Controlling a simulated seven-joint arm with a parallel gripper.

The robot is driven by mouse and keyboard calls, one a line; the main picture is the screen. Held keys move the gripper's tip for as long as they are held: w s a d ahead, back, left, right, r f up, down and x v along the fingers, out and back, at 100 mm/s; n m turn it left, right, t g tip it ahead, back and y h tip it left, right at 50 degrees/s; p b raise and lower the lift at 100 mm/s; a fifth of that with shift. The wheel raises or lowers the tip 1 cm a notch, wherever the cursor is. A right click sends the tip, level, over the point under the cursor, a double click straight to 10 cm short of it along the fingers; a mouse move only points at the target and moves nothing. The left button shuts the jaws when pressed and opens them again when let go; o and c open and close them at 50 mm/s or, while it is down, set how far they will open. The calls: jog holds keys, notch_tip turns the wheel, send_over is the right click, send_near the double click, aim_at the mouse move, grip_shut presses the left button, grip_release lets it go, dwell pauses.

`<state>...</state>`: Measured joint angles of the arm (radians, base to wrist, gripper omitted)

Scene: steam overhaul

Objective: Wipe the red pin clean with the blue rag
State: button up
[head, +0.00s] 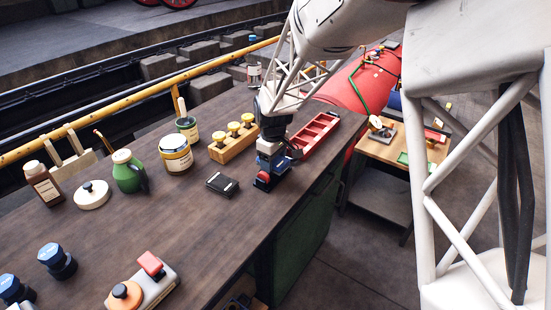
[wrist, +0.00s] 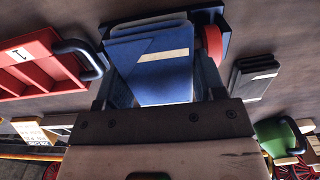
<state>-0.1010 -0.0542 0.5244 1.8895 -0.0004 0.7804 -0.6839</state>
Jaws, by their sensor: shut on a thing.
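My gripper (head: 268,162) is low over the dark workbench, near its right edge. It is shut on a folded blue cloth with a pale stripe, which looks like the blue rag (wrist: 155,70); the rag fills the space between the fingers in the wrist view. A red rounded part, possibly the red pin (wrist: 212,44), shows right beside the rag, next to a dark blue piece. In the head view the red part (head: 262,183) sits low at the fingertips. The rag hides much of it, and I cannot tell whether they touch.
A red compartment tray (head: 316,134) stands just right of my gripper. A small black box (head: 222,184) lies to its left. A wooden block with yellow knobs (head: 234,140), a cream tin (head: 175,156) and a green jug (head: 128,174) stand farther left.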

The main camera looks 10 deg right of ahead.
jog(key=shift+s+f, duration=0.1)
dwell(0.4)
jog(key=shift+w+d, duration=1.15)
jog(key=shift+w, duration=0.05)
jog(key=shift+s+a, duration=1.2)
jog(key=shift+w+d+r, duration=0.2)
jog(key=shift+r, duration=1)
jog(key=shift+w+d+r, duration=0.2)
jog(key=shift+r, duration=0.95)
jog(key=shift+w+d+r, duration=0.2)
jog(key=shift+r, duration=1)
